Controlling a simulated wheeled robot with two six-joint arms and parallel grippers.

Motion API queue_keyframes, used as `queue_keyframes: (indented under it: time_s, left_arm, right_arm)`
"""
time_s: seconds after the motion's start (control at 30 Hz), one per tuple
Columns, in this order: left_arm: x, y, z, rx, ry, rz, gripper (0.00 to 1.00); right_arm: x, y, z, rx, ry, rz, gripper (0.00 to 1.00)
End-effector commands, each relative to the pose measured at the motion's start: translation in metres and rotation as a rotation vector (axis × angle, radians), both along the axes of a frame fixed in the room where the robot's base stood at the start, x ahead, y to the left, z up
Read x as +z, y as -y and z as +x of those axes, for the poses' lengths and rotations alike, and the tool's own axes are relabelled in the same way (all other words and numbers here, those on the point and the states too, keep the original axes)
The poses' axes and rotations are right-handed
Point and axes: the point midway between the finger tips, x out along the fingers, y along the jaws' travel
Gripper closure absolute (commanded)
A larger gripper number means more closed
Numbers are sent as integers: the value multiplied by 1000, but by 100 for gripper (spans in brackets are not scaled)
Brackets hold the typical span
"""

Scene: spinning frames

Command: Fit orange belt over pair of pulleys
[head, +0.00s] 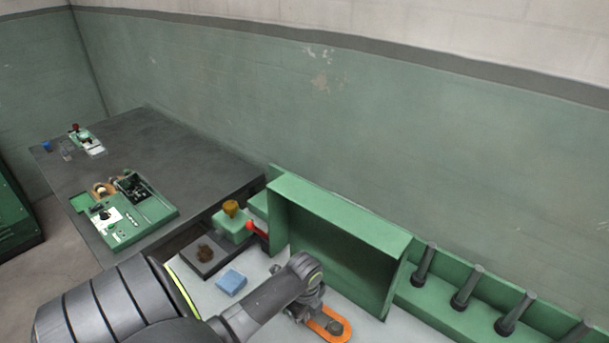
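The orange belt (343,338) is at the bottom of the head view, on or just above the pale surface, partly hidden by my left gripper and cut by the picture edge. A dark round part (335,327) shows within its outline; I cannot tell whether it is a pulley or whether the belt goes around it. My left gripper (312,316) is at the belt's left end, pointing down. Its fingertips are too small and covered to show whether it is open or shut. No pair of pulleys can be made out clearly. My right gripper is out of view.
A green open-fronted box (340,217) stands behind the belt. A green rack with several dark spindles (464,290) is to the right. A blue block (231,282), a dark tray (183,252) and a red-knobbed lever (250,226) are left. A dark table (185,140) carries green fixtures.

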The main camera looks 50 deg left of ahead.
Motion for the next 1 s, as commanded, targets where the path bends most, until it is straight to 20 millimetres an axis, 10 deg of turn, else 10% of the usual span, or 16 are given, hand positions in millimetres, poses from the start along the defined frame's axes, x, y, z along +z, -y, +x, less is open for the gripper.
queue_keyframes:
  time_s: [0.4,0.6,1.0]
  left_arm:
    - [-4,0,0,0,1,0,100]
    - [-4,0,0,0,1,0,73]
    - [2,0,1,1,1,0,72]
  right_arm:
    - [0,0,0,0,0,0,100]
    - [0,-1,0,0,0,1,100]
    - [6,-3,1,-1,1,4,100]
